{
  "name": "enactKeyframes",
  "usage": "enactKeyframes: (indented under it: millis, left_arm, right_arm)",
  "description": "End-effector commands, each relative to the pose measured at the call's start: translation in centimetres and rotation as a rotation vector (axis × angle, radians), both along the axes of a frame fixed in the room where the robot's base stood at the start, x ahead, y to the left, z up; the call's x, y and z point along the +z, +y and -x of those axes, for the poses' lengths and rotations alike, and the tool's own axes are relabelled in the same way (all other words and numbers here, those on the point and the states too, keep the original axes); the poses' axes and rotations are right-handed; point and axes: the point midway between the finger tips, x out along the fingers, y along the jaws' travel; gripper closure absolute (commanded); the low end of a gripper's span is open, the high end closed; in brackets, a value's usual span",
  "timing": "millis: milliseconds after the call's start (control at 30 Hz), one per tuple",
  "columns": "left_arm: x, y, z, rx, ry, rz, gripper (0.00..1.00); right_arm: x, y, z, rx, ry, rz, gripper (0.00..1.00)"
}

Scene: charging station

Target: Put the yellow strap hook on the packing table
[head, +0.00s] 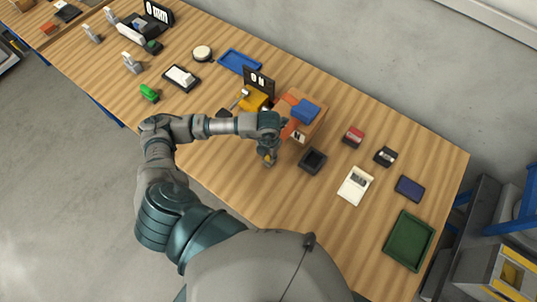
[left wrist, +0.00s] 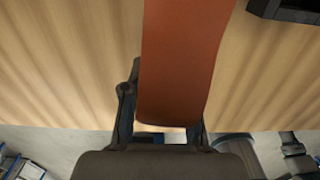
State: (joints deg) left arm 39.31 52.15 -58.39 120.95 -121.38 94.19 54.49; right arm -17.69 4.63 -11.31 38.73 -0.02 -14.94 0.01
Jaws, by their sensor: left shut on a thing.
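My left gripper (head: 267,158) is low over the front part of the wooden packing table (head: 215,165). It is shut on a small yellow piece at its fingertips, which looks like the yellow strap hook (head: 268,160); the fingers hide most of it. In the left wrist view, a wide orange-red strap (left wrist: 185,60) runs down the middle between the fingers and hides the fingertips and the hook. I cannot tell whether the hook touches the table. My right gripper is in neither view.
A cardboard box (head: 316,128) with orange and blue things stands just right of my left wrist. A white device (head: 355,185) and a green tray (head: 409,240) lie further right. The table's front is mostly bare.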

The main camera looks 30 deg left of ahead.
Motion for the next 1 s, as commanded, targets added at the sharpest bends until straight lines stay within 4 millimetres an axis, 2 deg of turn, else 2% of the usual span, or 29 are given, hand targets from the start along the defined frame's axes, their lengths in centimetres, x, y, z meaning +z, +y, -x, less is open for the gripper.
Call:
enactKeyframes:
  millis: [67,333,367,433,467,800,867,1000]
  left_arm:
    - [-0.7,-0.1,0.0,-0.001,-0.001,0.001,1.0]
    - [-0.8,0.0,0.0,-0.002,-0.002,0.002,1.0]
    - [-0.8,0.1,0.0,-0.002,-0.001,0.002,0.67]
    - [-0.8,0.1,0.0,-0.002,-0.001,0.002,0.49]
    - [-0.8,0.1,0.0,-0.002,-0.001,0.002,0.46]
    - [-0.6,0.1,0.0,-0.001,-0.002,0.002,0.46]
    - [0.0,0.0,-0.1,-0.001,-0.003,0.003,0.46]
    - [2.5,0.0,-0.1,-0.002,-0.005,0.002,0.46]
  right_arm:
    - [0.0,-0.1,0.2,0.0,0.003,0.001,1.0]
    - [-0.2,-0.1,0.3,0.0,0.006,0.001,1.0]
    - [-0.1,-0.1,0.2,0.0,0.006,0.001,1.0]
    - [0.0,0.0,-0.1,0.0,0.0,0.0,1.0]
    - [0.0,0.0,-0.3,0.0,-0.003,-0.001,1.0]
    - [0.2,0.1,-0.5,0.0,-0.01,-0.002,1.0]
    - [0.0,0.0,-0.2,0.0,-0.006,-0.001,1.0]
    - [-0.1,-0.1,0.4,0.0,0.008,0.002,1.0]
